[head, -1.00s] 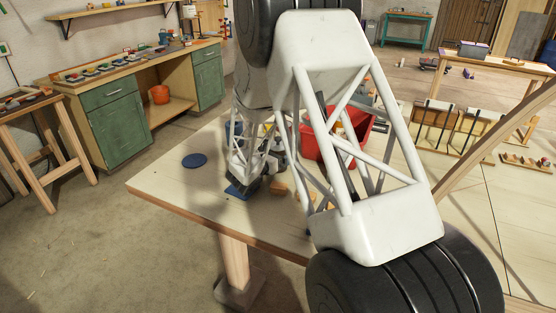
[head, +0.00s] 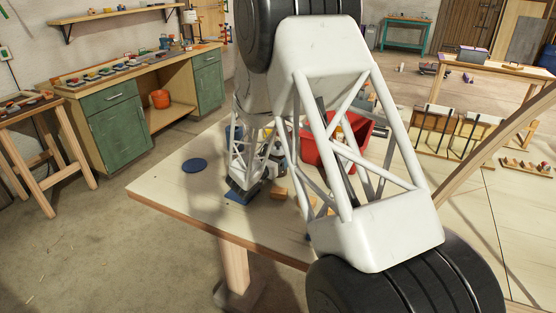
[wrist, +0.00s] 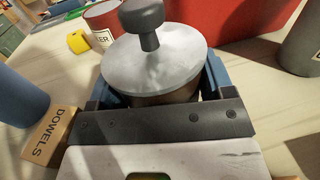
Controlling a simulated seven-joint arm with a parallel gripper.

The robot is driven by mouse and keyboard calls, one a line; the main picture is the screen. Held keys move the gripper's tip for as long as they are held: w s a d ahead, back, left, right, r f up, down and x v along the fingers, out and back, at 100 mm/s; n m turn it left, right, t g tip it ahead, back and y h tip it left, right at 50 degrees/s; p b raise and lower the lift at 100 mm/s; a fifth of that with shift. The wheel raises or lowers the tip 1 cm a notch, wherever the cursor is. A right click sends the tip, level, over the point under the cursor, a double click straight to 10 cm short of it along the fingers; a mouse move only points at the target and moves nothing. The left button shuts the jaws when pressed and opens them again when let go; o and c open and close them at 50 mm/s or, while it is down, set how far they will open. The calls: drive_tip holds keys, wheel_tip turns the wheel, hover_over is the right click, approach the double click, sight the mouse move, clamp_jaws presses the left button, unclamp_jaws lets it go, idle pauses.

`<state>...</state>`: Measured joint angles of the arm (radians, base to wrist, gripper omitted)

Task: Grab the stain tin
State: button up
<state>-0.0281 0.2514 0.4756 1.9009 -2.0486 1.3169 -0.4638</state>
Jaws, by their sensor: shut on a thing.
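In the wrist view, a round tin with a pale grey lid (wrist: 155,62) and a dark knob (wrist: 143,20) stands between the blue fingers of my gripper (wrist: 163,88). The fingers are shut on its dark body, one on each side. No label shows on this tin, so I cannot tell from lettering that it is the stain tin. In the head view my gripper (head: 243,190) is low over the workbench, and my arm hides most of what it holds.
Close by in the wrist view are a blue cylinder (wrist: 18,98), a DOWELS block (wrist: 50,135), a red-and-white can (wrist: 103,22), a yellow roll (wrist: 78,42) and a grey labelled can (wrist: 302,48). A red bin (head: 318,152) stands behind.

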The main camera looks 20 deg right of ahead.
sight(278, 149)
drive_tip(key=shift+r, duration=0.25)
drive_tip(key=shift+r, duration=1.55)
drive_tip(key=s+a+r, duration=0.1)
drive_tip(key=s+a, duration=0.1)
drive_tip(key=s, duration=1.3)
drive_tip(key=shift+s+a+r, duration=0.2)
drive_tip(key=shift+s+a, duration=0.05)
drive_tip(key=shift+s, duration=0.05)
drive_tip(key=shift+s, duration=0.1)
